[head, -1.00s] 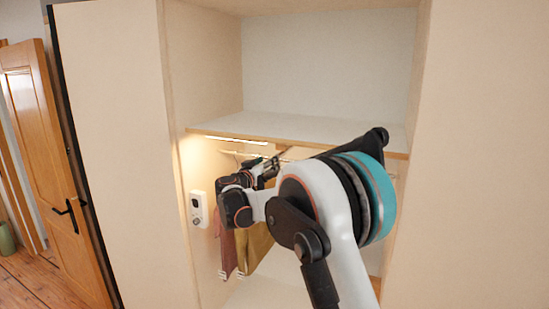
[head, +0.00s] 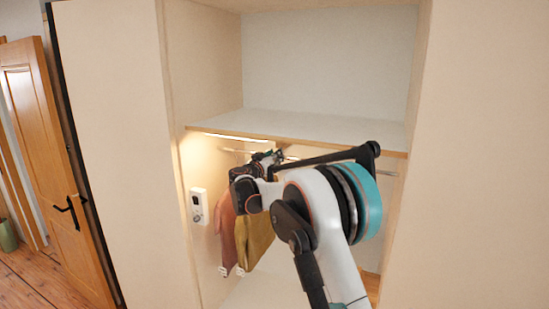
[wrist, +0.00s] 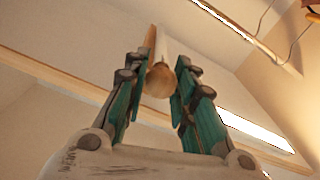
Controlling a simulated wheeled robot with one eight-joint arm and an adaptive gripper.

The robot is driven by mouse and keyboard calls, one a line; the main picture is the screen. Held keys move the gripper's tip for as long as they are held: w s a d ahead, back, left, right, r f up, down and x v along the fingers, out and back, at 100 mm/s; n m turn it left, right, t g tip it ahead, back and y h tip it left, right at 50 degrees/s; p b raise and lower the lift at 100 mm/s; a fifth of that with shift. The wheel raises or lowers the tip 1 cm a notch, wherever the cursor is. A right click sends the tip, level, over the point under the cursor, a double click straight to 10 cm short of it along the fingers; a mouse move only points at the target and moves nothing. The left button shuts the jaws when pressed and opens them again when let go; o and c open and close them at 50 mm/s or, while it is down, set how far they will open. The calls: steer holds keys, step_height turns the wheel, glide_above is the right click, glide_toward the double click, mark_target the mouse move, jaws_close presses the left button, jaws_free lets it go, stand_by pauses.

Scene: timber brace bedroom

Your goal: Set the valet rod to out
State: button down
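The valet rod ends in a round wooden knob (wrist: 159,80), seen in the wrist view below a shelf or panel edge. In the head view my gripper (head: 278,155) is inside the wardrobe, under the shelf at the left. There the knob and most of the rod are hidden by my arm, so how far the rod is pulled does not show.
The wardrobe shelf (head: 300,125) is just above my gripper. Red (head: 226,232) and mustard (head: 254,237) clothes hang below. A white control box (head: 198,205) is on the left wall. A lit strip (head: 236,138) runs under the shelf. A wooden door (head: 50,170) stands left.

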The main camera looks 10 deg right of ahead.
steer(key=b+v, duration=0.6)
steer(key=v, duration=2.2)
steer(key=shift+s+a, duration=0.15)
steer(key=shift+s, duration=0.05)
steer(key=c, duration=1.3)
jaws_free()
steer(key=v, duration=1.2)
